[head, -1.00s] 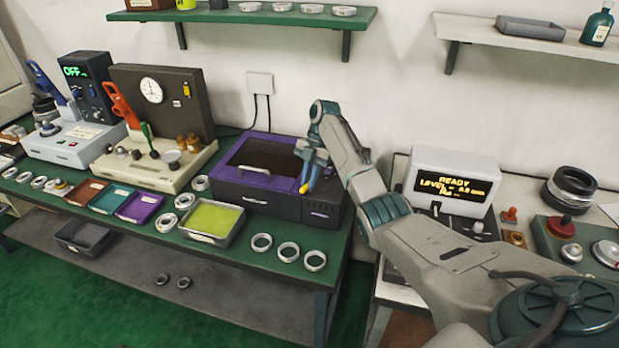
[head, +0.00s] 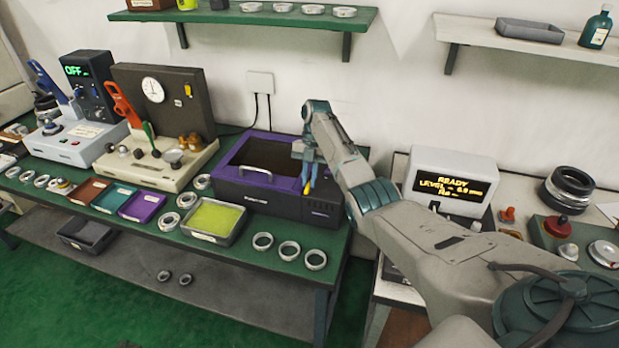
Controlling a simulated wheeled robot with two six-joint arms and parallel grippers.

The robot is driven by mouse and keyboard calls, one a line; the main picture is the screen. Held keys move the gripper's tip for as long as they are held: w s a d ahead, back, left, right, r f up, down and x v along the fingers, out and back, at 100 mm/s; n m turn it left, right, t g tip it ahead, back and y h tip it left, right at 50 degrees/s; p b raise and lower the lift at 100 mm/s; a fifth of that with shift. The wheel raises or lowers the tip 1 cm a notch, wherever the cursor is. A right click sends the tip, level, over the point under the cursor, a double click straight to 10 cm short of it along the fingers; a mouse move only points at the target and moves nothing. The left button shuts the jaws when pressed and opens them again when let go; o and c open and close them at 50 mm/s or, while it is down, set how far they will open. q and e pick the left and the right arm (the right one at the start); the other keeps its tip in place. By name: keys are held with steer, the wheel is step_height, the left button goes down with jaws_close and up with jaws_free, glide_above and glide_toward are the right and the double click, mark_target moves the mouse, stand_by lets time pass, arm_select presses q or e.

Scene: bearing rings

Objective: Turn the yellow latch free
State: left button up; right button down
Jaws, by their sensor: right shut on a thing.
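The yellow latch (head: 307,188) shows as a small yellow piece at the front right of the dark box with the purple rim (head: 250,190). My right gripper (head: 309,178) points down over that corner and is shut on the latch, with its blue-grey fingers close together. The fingers hide most of the latch, so its exact angle cannot be told. My left gripper is not in view.
A tray of yellow-green liquid (head: 213,218) and several metal rings (head: 289,250) lie on the green bench in front of the box. A gauge stand (head: 165,100) is to the left. A display unit (head: 450,184) stands to the right.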

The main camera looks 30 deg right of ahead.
steer(key=c, duration=1.4)
jaws_free()
steer(key=shift+c, duration=0.2)
steer(key=shift+r, duration=0.1)
steer(key=p+v, duration=0.1)
steer(key=v, duration=0.9)
steer(key=shift+r+p, duration=0.3)
steer(key=shift+p, duration=0.05)
steer(key=shift+d, duration=0.1)
